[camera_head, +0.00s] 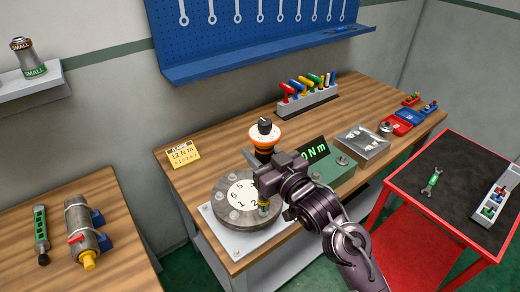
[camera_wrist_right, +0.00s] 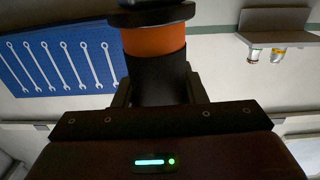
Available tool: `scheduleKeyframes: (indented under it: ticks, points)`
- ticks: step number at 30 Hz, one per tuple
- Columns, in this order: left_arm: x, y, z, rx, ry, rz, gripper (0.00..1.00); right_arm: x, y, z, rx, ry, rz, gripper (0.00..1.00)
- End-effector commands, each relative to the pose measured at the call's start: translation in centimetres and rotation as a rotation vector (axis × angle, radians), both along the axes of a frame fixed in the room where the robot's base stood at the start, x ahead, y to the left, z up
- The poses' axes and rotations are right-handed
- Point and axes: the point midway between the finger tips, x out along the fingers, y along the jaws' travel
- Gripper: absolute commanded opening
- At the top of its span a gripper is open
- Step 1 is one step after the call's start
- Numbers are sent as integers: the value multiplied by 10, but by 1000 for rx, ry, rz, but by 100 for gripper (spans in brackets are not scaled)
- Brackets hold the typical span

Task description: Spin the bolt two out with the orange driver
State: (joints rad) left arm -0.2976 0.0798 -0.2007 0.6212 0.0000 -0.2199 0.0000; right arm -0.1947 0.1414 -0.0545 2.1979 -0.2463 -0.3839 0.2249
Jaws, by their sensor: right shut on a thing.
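The orange driver (camera_head: 265,137) stands upright with a black top, above the round grey flange (camera_head: 230,212). My right gripper (camera_head: 264,160) is shut on its black body, just below the orange band; the right wrist view also shows the orange driver (camera_wrist_right: 153,42) between the fingers. The flange has a white numbered face, with 1, 2, 5 and 6 readable. The driver's lower end (camera_head: 264,206) comes down at the flange's right side, beside the number 2. Bolt two is hidden under it, and I cannot tell whether the tip is seated. My left gripper is out of view.
A green box with a lit torque display (camera_head: 314,150) stands close right of my gripper. A metal tray (camera_head: 362,141) and a rack of coloured drivers (camera_head: 307,95) are farther back. A yellow 12 N m card (camera_head: 183,153) lies at left. A red cart (camera_head: 440,190) stands right.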

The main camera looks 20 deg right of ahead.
Motion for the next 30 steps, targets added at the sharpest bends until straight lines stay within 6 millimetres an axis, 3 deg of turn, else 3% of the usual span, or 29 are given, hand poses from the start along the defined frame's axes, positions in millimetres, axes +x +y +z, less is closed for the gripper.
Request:
scheduleKeyframes:
  ticks: [30]
  points:
    - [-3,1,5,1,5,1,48,-1,0,4,1,-8,0,1]
